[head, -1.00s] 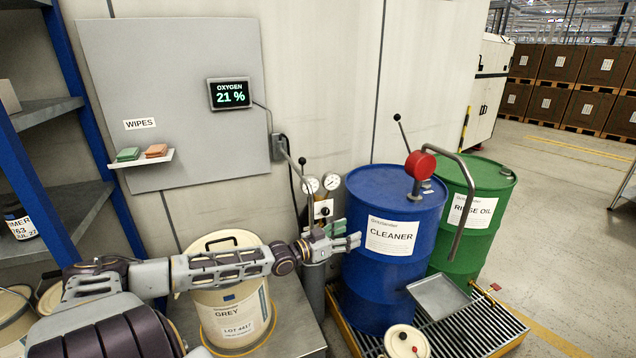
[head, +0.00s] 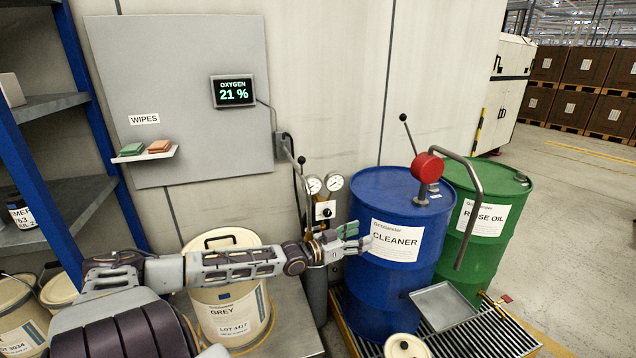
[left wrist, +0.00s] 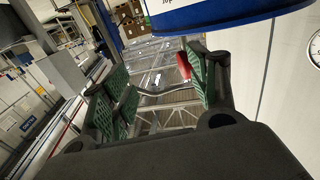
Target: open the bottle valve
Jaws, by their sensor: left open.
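The grey gas bottle (head: 315,292) stands between the beige pail and the blue drum. Two round gauges (head: 334,183) and a white plate with a black knob (head: 325,211) sit at its top. A lever with a black ball end (head: 302,160) rises beside the gauges. My left gripper (head: 356,238) is open and empty, in front of the bottle's upper part just below the plate, pointing right towards the blue drum. My left wrist and gripper hide part of the bottle. In the left wrist view its green-padded fingers (left wrist: 160,88) are spread. My right gripper is out of view.
The blue CLEANER drum (head: 395,285) with a red pump head (head: 427,168) stands close right of my left gripper. The green RINSE OIL drum (head: 490,215) is beyond it. A GREY pail (head: 232,305) stands below my left forearm. A blue-framed shelf (head: 85,100) is at left.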

